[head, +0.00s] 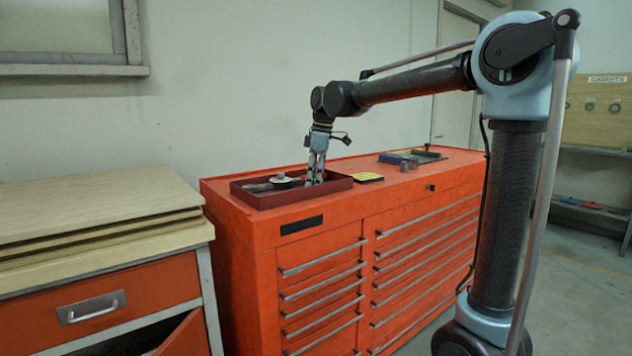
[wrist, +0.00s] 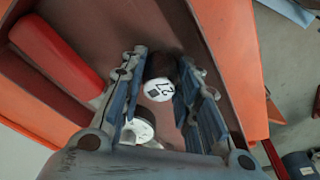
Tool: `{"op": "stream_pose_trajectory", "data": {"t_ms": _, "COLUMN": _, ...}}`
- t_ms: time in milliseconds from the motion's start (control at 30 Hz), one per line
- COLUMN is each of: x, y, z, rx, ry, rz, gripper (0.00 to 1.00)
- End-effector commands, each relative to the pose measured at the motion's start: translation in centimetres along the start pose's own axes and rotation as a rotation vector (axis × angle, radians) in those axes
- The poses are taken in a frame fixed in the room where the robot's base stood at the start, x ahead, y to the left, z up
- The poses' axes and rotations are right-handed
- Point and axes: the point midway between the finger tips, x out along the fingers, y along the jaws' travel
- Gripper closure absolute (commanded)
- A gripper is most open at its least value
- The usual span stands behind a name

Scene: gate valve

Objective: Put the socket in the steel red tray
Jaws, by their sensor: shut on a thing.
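The dark red steel tray (head: 262,201) sits on the left part of the orange cabinet top. My gripper (head: 315,179) points down into the tray's right part. In the wrist view my gripper (wrist: 163,62) has its fingers on either side of a dark socket (wrist: 160,88) with a white end face marked 27, and is shut on it. The socket is inside or just above the tray; whether it touches the tray floor I cannot tell. In the head view the fingers and tray wall hide most of it.
A white round thing (head: 284,178) lies in the tray's left part. In the wrist view a red rounded thing (wrist: 55,50) and a white-ended piece (wrist: 137,131) are near my fingers. A yellow-topped block (head: 368,177) and small blue-grey pieces (head: 405,165) stand to the right on the cabinet.

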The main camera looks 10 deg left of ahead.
Motion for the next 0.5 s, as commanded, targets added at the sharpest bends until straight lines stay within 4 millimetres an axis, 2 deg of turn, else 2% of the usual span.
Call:
{"op": "stream_pose_trajectory", "data": {"t_ms": 33, "x": 0.1, "y": 0.0, "z": -0.01, "rx": 0.0, "ry": 0.0, "rz": 0.0, "gripper": 0.68}}
{"op": "stream_pose_trajectory", "data": {"t_ms": 100, "x": 0.07, "y": -0.01, "z": -0.04, "rx": -0.001, "ry": 0.0, "rz": 0.0, "gripper": 0.52}}
{"op": "stream_pose_trajectory", "data": {"t_ms": 133, "x": 0.07, "y": -0.02, "z": -0.06, "rx": -0.001, "ry": 0.0, "rz": 0.0, "gripper": 0.5}}
{"op": "stream_pose_trajectory", "data": {"t_ms": 500, "x": -0.13, "y": -0.07, "z": -0.15, "rx": -0.002, "ry": 0.0, "rz": 0.0, "gripper": 0.5}}
